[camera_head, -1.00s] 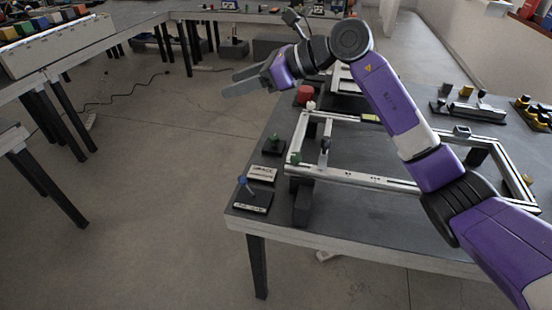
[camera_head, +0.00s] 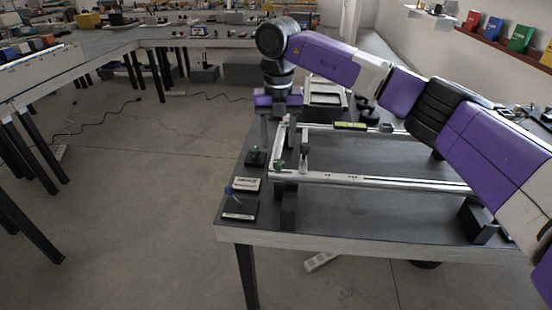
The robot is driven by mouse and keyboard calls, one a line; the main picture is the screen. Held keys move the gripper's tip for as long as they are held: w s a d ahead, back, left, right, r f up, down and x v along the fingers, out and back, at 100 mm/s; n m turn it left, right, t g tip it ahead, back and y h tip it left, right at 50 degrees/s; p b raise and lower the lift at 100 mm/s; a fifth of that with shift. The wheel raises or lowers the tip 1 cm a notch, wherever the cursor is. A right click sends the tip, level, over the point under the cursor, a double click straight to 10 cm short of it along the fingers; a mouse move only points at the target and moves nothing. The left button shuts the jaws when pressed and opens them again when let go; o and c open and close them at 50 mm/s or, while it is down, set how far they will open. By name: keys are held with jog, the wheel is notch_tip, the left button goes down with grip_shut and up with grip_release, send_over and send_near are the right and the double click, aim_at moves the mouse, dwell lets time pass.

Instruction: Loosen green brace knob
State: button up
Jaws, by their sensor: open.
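A small green knob (camera_head: 278,166) sits at the near left corner of the silver metal frame (camera_head: 385,182) on the table. A second green knob (camera_head: 255,153) stands on a small black base to its left. I cannot tell from this view which of them is the brace knob. My gripper (camera_head: 281,132) points down above the left side of the frame, behind the corner knob in the picture. Its two fingers are spread apart with nothing visible between them. It appears apart from both knobs.
A blue-topped piece on a black base (camera_head: 239,209) and a labelled plate (camera_head: 247,185) lie at the table's left edge. A short upright post (camera_head: 304,155) stands by the frame. A yellow-green strip (camera_head: 350,126) lies on the far rail. The table inside the frame is mostly bare.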

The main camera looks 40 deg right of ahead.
aim_at(278, 162)
notch_tip(278, 162, down, 7)
jog(key=shift+r, duration=0.1)
jog(key=shift+c, duration=0.4)
grip_shut()
